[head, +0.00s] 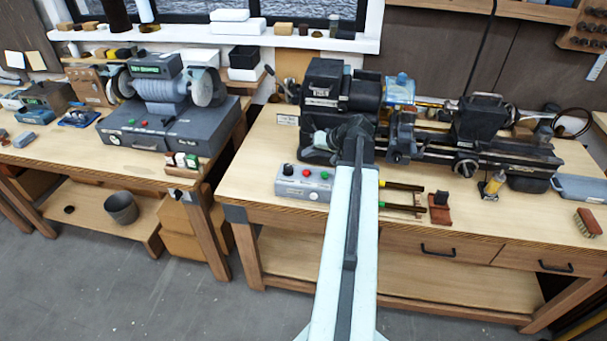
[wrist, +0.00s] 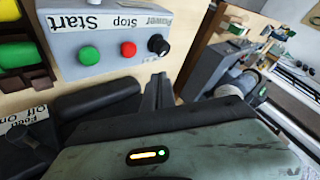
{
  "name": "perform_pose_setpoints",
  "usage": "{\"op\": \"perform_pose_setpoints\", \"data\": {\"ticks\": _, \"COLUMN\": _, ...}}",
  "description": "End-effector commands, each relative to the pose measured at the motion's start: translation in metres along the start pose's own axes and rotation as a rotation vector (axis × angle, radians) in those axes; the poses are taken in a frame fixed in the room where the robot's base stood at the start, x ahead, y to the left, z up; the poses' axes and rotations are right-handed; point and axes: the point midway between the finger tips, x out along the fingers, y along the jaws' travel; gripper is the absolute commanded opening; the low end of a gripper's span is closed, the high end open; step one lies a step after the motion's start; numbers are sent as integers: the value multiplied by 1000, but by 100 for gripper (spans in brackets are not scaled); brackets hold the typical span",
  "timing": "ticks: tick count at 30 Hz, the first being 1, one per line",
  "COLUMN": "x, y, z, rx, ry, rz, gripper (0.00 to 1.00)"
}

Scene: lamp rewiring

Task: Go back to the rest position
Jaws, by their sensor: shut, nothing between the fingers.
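My gripper (head: 352,128) is at the end of my pale blue arm, over the workbench in front of the metal lathe's headstock (head: 325,80). In the wrist view my gripper (wrist: 160,92) is shut and empty. Its dark fingers point towards the grey control box (wrist: 100,40) and look apart from it. The box shows a green button, a red button and a black knob, with its labels upside down. In the head view this control box (head: 303,184) sits at the bench's front edge, left of my arm. My arm hides part of the bench and lathe.
The lathe bed (head: 470,143) runs right along the bench. A bench grinder (head: 165,90) stands on the left bench. Open floor (head: 120,290) lies at lower left.

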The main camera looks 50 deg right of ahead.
Motion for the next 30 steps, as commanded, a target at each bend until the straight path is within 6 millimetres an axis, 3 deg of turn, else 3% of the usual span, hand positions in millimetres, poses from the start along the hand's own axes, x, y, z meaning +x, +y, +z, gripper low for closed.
{"op": "perform_pose_setpoints", "data": {"ticks": 12, "x": 1, "y": -1, "z": 0, "rx": -1, "ry": -1, "rz": -1, "gripper": 0}}
{"op": "perform_pose_setpoints", "data": {"ticks": 15, "x": 14, "y": -20, "z": 2, "rx": -24, "ry": -18, "rz": -18, "gripper": 0}}
{"op": "perform_pose_setpoints", "data": {"ticks": 17, "x": 31, "y": -48, "z": 5, "rx": -58, "ry": -42, "rz": -43, "gripper": 0}}
{"op": "perform_pose_setpoints", "data": {"ticks": 20, "x": 71, "y": -118, "z": 20, "rx": -140, "ry": -102, "rz": -102, "gripper": 0}}
{"op": "perform_pose_setpoints", "data": {"ticks": 23, "x": 108, "y": -194, "z": 53, "rx": -245, "ry": -180, "rz": -151, "gripper": 0}}
{"op": "perform_pose_setpoints", "data": {"ticks": 27, "x": 146, "y": -289, "z": 123, "rx": -410, "ry": -321, "rz": -178, "gripper": 0}}
{"op": "perform_pose_setpoints", "data": {"ticks": 30, "x": 160, "y": -344, "z": 185, "rx": -523, "ry": -434, "rz": -166, "gripper": 0}}
